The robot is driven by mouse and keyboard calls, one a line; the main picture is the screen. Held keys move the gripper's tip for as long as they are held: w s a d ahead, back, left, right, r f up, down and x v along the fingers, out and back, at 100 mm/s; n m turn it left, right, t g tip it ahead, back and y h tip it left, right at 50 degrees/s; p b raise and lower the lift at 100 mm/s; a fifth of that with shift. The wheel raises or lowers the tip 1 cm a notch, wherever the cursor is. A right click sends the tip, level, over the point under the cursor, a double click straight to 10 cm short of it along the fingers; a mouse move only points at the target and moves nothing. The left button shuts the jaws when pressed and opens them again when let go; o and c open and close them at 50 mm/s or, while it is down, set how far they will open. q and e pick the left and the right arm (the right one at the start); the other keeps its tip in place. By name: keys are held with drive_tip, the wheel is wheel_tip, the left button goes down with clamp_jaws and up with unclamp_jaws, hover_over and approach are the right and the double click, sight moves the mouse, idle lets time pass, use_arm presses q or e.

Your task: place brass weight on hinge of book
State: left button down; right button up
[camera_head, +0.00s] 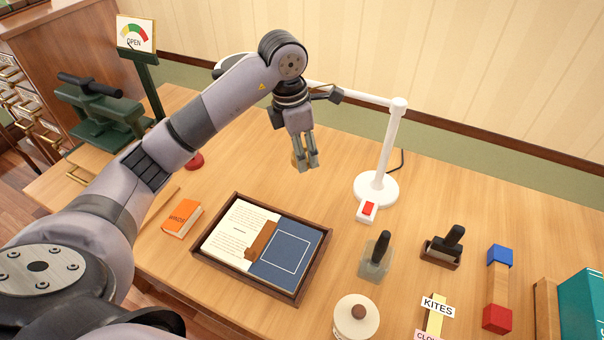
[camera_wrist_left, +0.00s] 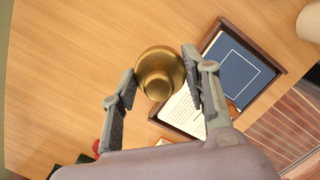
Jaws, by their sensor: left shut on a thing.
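My left gripper (camera_head: 307,165) is shut on the brass weight, above the table behind the book. The brass weight (camera_head: 294,160) is mostly hidden by the fingers in the head view. In the left wrist view the round, knobbed weight (camera_wrist_left: 158,70) shows between the two fingers. The open book lies in a dark wooden tray (camera_head: 206,262), with a printed white page (camera_head: 227,234) on the left and a blue board (camera_head: 291,254) on the right. A brown hinge strip (camera_head: 261,240) lies between them, clear on top. My right gripper is out of view.
A white lamp stand (camera_head: 376,188) with a red switch stands right of the gripper. An orange book (camera_head: 181,217) lies left of the tray. A green press (camera_head: 100,110) is at left.

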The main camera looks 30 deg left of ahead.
sight(305, 150)
use_arm(q)
wheel_tip(305, 150, up, 5)
drive_tip(key=shift+f, duration=0.15)
drive_tip(key=shift+s+d+f+m, duration=0.15)
drive_tip(key=shift+s+d+m, duration=0.1)
drive_tip(key=shift+m, duration=0.3)
drive_tip(key=shift+s+d+f+m, duration=0.1)
drive_tip(key=shift+s+f+m, duration=0.1)
drive_tip(key=shift+m, duration=0.35)
drive_tip(key=s+d+f+m+g, duration=0.1)
drive_tip(key=s+d+f+m, duration=0.2)
drive_tip(key=s+m, duration=0.4)
drive_tip(key=s+d+f+m+g+y, duration=0.1)
drive_tip(key=s+m, duration=0.6)
drive_tip(key=m, duration=1.1)
drive_tip(key=shift+d+f+g, duration=0.6)
drive_tip(key=shift+d+f, duration=0.45)
drive_tip(key=shift+f, duration=0.45)
drive_tip(key=shift+s, duration=0.1)
